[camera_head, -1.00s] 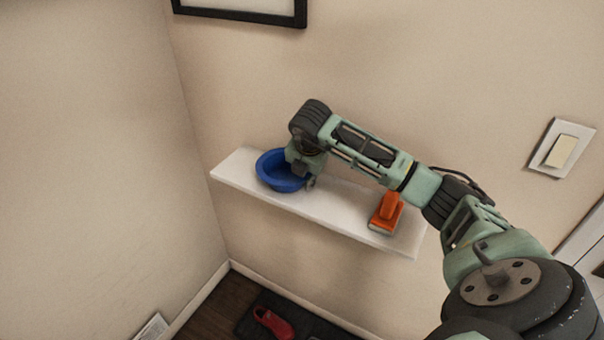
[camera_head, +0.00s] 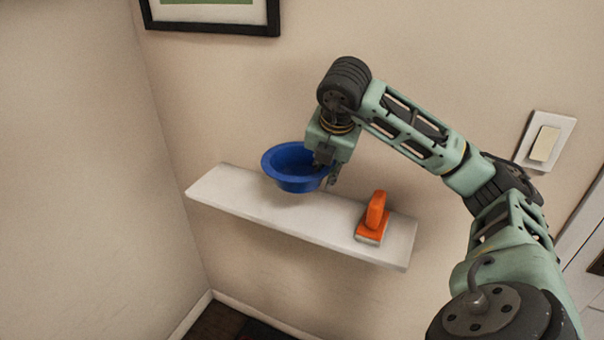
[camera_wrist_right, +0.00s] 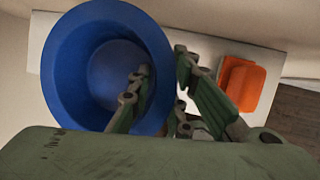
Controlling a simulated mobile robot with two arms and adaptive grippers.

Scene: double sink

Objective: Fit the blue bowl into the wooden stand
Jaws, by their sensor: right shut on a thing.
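The blue bowl (camera_head: 291,167) is held upright above the white shelf in the head view. It also fills the left of the right wrist view (camera_wrist_right: 75,75). My right gripper (camera_head: 327,172) is shut on the bowl's right rim, with one finger inside the bowl and one outside. Its fingers also show in the right wrist view (camera_wrist_right: 160,98). No wooden stand shows in these frames. My left gripper is not in view.
The white shelf (camera_head: 230,194) is fixed to the wall. The shelf's left part is clear. A framed picture (camera_head: 212,22) and a light switch (camera_head: 545,142) are on the wall.

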